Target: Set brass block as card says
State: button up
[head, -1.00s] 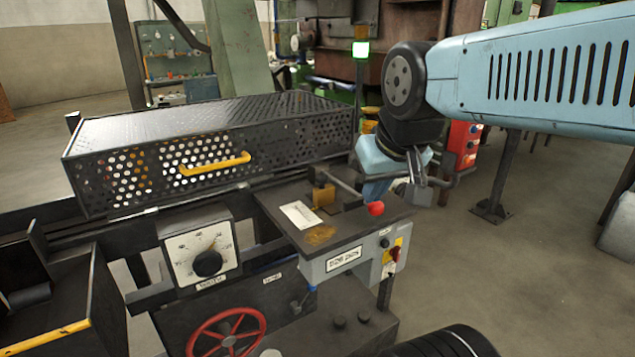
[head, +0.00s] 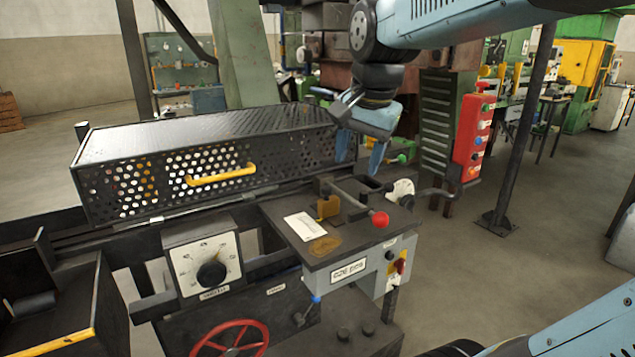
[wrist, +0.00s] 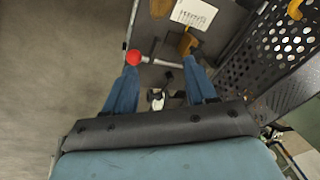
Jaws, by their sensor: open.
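The brass block (head: 328,206) stands on the small dark table (head: 345,245), behind the white card (head: 305,226). In the wrist view the brass block (wrist: 187,42) and the card (wrist: 193,13) are at the top, beyond my fingertips. The card has faint marks that I cannot read. A lever with a red knob (head: 379,219) lies across the table next to the block; the knob also shows in the wrist view (wrist: 134,57). My gripper (head: 360,158) points down, open and empty, above the table's far end. In the wrist view my gripper's fingers (wrist: 159,70) are apart.
A perforated black guard (head: 215,165) with a yellow handle stands left of my gripper. A white dial (head: 206,268) and red handwheel (head: 230,340) are in front. A red button box (head: 474,138) hangs behind.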

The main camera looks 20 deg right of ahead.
aim_at(325, 187)
jog(key=w+a+r+m+g, duration=0.1)
jog(key=w+r+m+g, duration=0.15)
jog(key=w+m, duration=1.15)
jog(key=shift+n+g, duration=0.3)
jog(key=shift+g, duration=0.15)
jog(key=f, duration=1.4)
jog(key=shift+w+a+f, duration=0.15)
jog(key=shift+w+a, duration=0.1)
jog(key=shift+w, duration=0.1)
jog(key=shift+c, duration=0.5)
grip_shut()
